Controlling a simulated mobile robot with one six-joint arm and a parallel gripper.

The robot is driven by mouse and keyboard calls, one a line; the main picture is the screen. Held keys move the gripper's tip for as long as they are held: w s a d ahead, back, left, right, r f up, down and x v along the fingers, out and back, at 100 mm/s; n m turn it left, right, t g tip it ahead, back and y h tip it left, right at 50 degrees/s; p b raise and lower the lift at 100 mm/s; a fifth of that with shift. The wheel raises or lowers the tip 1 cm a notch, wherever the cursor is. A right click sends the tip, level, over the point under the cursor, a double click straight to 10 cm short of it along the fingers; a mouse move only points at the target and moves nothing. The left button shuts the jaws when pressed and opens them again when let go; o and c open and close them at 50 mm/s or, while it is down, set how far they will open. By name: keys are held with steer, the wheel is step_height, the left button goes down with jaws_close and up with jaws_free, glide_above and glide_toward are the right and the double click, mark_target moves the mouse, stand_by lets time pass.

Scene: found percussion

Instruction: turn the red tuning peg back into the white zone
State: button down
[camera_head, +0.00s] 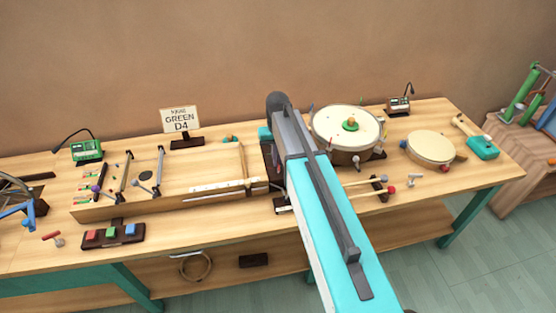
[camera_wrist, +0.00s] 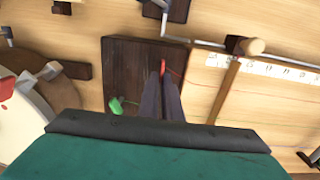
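The red tuning peg (camera_wrist: 163,67) shows as a small red upright piece at the dark wooden block (camera_wrist: 125,62) in the wrist view. My gripper (camera_wrist: 162,74) points down at it, with its two dark fingers close together and the red piece between their tips. A green peg (camera_wrist: 116,105) sits on the same block, left of the fingers. In the head view my arm covers the gripper and the red peg. Part of the dark block (camera_head: 268,155) shows left of the arm. The white zone around the peg is hidden or too small to make out.
A white marked strip (camera_wrist: 262,66) and a wooden bridge (camera_wrist: 225,90) lie right of the block. A round drum (camera_head: 345,125) stands close right of my arm. A sign (camera_head: 180,121) and a long wooden string box (camera_head: 150,210) are to the left.

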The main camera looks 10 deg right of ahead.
steer(key=n, duration=0.3)
steer(key=n+b, duration=0.1)
steer(key=n, duration=0.1)
steer(key=shift+a+n, duration=0.3)
steer(key=shift+a, duration=0.05)
stand_by(0.3)
steer(key=c, duration=1.9)
jaws_free()
steer(key=shift+s, duration=0.1)
steer(key=shift+c, duration=0.2)
steer(key=shift+r, duration=0.2)
step_height(320, 180, up, 13)
steer(key=b, duration=0.3)
steer(key=shift+r+b, duration=0.2)
steer(key=shift+b, duration=0.15)
